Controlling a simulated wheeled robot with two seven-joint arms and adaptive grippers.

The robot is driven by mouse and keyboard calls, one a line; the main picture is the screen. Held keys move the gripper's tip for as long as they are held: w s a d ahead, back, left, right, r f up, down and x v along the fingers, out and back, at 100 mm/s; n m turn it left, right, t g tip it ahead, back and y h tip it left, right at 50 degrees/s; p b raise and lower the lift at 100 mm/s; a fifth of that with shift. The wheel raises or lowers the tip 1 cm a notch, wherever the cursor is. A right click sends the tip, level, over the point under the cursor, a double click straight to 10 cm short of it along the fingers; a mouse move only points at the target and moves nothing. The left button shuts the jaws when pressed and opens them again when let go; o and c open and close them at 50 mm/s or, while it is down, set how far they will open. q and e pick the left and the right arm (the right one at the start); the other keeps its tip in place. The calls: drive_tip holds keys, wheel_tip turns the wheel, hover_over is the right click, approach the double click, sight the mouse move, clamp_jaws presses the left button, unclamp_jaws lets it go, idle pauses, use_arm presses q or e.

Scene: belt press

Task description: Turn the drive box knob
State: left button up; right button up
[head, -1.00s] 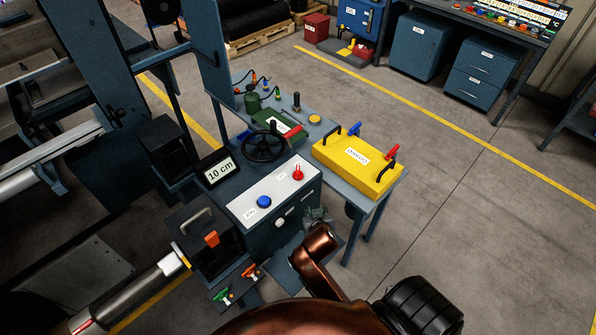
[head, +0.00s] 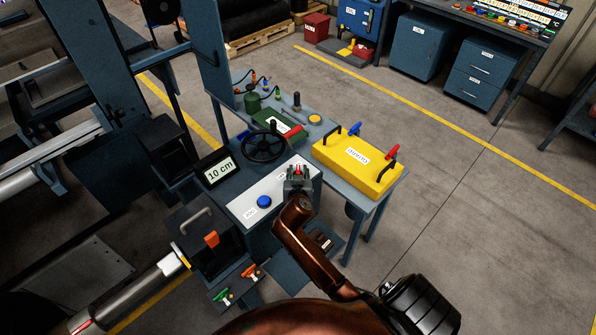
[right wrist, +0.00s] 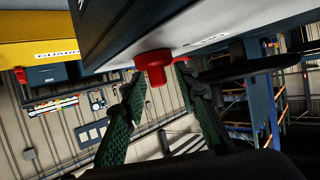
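The drive box (head: 240,212) has a light top panel with a round blue button (head: 264,202), a red knob (head: 298,169) and a black handwheel (head: 264,146). A display (head: 220,172) beside the panel reads "10 cm". My right gripper (head: 298,176) is over the panel at the red knob and hides most of it in the head view. In the right wrist view, the red knob (right wrist: 155,66) stands between the tips of my two green-padded fingers (right wrist: 161,78). The fingers are apart, one on each side; firm contact cannot be seen. My left gripper is not in view.
A yellow case (head: 357,165) with black handles and red and blue levers stands right of the drive box. A green device (head: 278,128) sits behind the handwheel. Orange and green valves (head: 236,285) are at the lower front. The floor to the right is clear.

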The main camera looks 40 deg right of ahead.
drive_tip(key=shift+c, duration=0.5)
clamp_jaws()
